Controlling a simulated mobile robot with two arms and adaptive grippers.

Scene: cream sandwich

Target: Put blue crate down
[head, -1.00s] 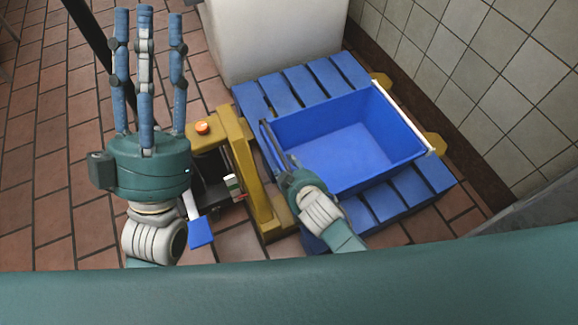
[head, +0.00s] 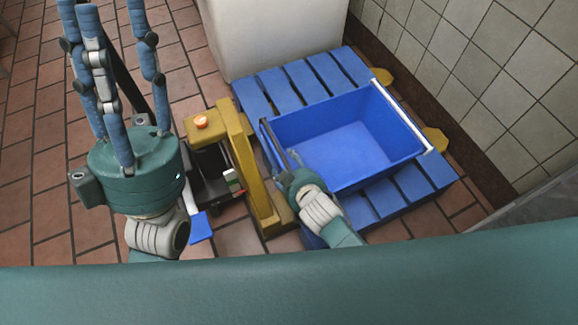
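The blue crate (head: 345,147) is open-topped and looks empty. It sits upright over the blue slatted pallet (head: 420,190); I cannot tell whether its base fully touches the slats. A white bar runs along its right rim and a darker grey bar along its left rim. My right gripper (head: 287,160) is at the crate's left rim, near the front corner. Its fingers are mostly hidden there, so their grip is not clear. My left gripper (head: 108,25) is raised at the left, apart from the crate, with spread fingers pointing up and nothing between them.
A yellow frame with an orange knob (head: 202,122) stands left of the pallet. A white block (head: 270,40) stands behind the pallet. A tiled wall (head: 490,80) runs close along the right. The red tiled floor (head: 50,170) is clear at the left.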

